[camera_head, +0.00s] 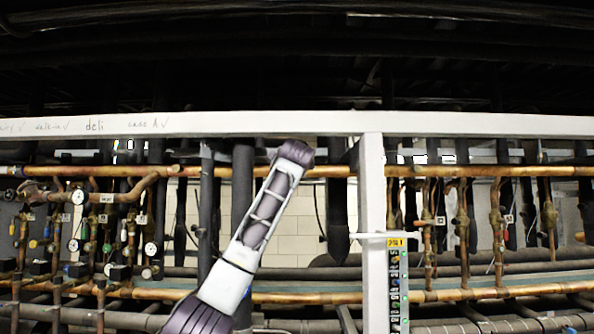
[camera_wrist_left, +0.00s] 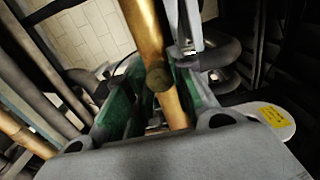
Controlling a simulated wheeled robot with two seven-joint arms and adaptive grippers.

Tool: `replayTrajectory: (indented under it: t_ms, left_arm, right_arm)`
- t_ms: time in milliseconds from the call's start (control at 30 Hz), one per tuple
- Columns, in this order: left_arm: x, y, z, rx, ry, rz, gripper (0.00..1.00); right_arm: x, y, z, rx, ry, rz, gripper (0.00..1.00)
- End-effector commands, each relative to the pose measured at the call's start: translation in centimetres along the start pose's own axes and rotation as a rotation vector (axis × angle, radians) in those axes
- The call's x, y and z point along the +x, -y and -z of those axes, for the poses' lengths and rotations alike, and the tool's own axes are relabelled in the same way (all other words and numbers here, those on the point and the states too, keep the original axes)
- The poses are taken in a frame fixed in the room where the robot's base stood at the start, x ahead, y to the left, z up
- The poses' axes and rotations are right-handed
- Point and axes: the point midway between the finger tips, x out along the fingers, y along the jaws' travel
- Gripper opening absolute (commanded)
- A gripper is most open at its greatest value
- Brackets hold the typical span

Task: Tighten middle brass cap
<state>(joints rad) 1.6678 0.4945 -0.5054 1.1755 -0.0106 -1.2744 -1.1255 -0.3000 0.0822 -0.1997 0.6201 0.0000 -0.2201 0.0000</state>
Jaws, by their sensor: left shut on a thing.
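In the left wrist view, my left gripper (camera_wrist_left: 160,82) has its green-lined fingers on either side of a small round brass cap (camera_wrist_left: 158,76). The gripper is shut on this cap. The cap faces the camera and stands in front of a copper pipe (camera_wrist_left: 145,28) that runs up between the fingers. The cap's sides are partly hidden by the fingers. In the head view neither gripper shows, and I cannot make out the held cap there. My right gripper is not in view.
In the head view, one of my arm links stands in front of the rack. A white horizontal beam (camera_head: 230,123) and a white post (camera_head: 374,215) frame the rack. Copper pipes with gauges (camera_head: 150,248) crowd the left, and more vertical copper pipes (camera_head: 497,230) stand at right.

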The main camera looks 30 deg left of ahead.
Motion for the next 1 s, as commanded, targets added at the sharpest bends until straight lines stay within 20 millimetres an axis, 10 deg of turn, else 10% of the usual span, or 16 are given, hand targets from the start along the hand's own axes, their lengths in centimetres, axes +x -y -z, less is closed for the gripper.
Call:
replayTrajectory:
  t_ms: [167, 200, 367, 1000]
  left_arm:
    - [-0.08, 0.13, 0.10, 0.000, -0.002, 0.003, 0.00]
    - [-0.08, 0.12, 0.10, 0.001, -0.002, 0.003, 0.26]
    - [-0.05, 0.05, 0.08, 0.000, -0.001, 0.002, 0.47]
    - [-0.90, -0.07, 0.04, 0.000, 0.000, -0.001, 0.47]
  right_arm:
    - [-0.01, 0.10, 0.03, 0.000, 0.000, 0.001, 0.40]
    - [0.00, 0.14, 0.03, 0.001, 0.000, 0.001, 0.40]
    - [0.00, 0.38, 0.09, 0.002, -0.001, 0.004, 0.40]
    - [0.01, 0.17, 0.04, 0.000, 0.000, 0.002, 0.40]
